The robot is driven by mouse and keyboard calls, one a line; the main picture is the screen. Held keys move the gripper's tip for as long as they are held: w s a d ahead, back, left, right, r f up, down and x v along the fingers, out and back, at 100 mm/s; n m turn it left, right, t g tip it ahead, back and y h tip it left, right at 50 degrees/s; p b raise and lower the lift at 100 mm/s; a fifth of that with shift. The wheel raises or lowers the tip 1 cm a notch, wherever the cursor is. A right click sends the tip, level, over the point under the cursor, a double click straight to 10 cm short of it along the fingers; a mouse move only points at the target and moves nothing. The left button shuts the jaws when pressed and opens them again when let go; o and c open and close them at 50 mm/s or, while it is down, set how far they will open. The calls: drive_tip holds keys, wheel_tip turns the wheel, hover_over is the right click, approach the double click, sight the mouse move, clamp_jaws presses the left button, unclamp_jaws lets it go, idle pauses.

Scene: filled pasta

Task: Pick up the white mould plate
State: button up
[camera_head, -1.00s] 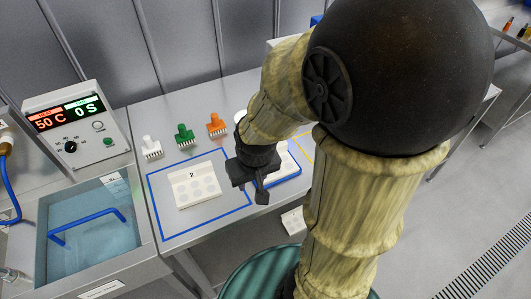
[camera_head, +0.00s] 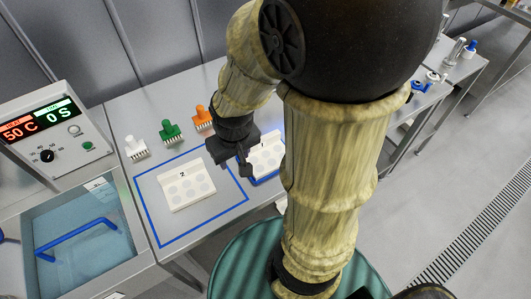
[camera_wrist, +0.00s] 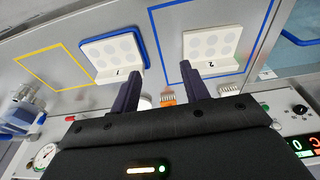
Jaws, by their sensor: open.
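Two white mould plates with round hollows lie on the metal table. The plate marked 2 (camera_head: 186,188) lies inside a blue outlined square; it also shows in the wrist view (camera_wrist: 212,45). The plate marked 1 (camera_head: 267,154) is to its right with blue along its edge, partly hidden by my arm; it shows fully in the wrist view (camera_wrist: 115,52). My gripper (camera_head: 232,160) is open and empty, above the table between the two plates toward the back. In the wrist view its fingers (camera_wrist: 160,88) are spread and apart from both plates.
White (camera_head: 136,148), green (camera_head: 171,131) and orange (camera_head: 204,117) toothed tools stand along the table's back. A water bath (camera_head: 85,235) with a blue handle and a heater display (camera_head: 50,130) are at left. A yellow outline (camera_wrist: 52,67) lies beside plate 1.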

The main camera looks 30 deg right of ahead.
drive_tip(key=w+a+f+n+g+h+p, duration=0.1)
drive_tip(key=w+f+n+h, duration=0.3)
drive_tip(key=w+n+h, duration=0.2)
drive_tip(key=w+a+f+n+g+h+p, duration=0.1)
drive_tip(key=w+f+n+h, duration=0.3)
drive_tip(key=n, duration=0.7)
drive_tip(key=w+a+h, duration=0.1)
drive_tip(key=w+h, duration=0.1)
drive_tip(key=h, duration=0.1)
drive_tip(key=shift+a+f+n+h, duration=0.25)
drive_tip(key=shift+n+h, duration=0.05)
drive_tip(key=shift+s, duration=0.1)
drive_tip(key=p, duration=0.4)
approach(267, 154)
drive_tip(key=w+d+r, duration=0.2)
drive_tip(key=w+r, duration=0.1)
drive_tip(key=shift+w+d+r, duration=0.15)
drive_tip(key=shift+w+d, duration=0.15)
drive_tip(key=shift+w, duration=0.05)
drive_tip(key=shift+d+b, duration=0.1)
drive_tip(key=shift+b, duration=0.2)
drive_tip(key=shift+d, duration=0.15)
drive_tip(key=p+x, duration=0.1)
drive_tip(key=x, duration=0.1)
drive_tip(key=p+x, duration=0.1)
drive_tip(key=x, duration=0.2)
drive_tip(key=shift+w+f+p, duration=0.15)
drive_tip(key=shift+f+p, duration=0.2)
drive_tip(key=shift+f, duration=0.05)
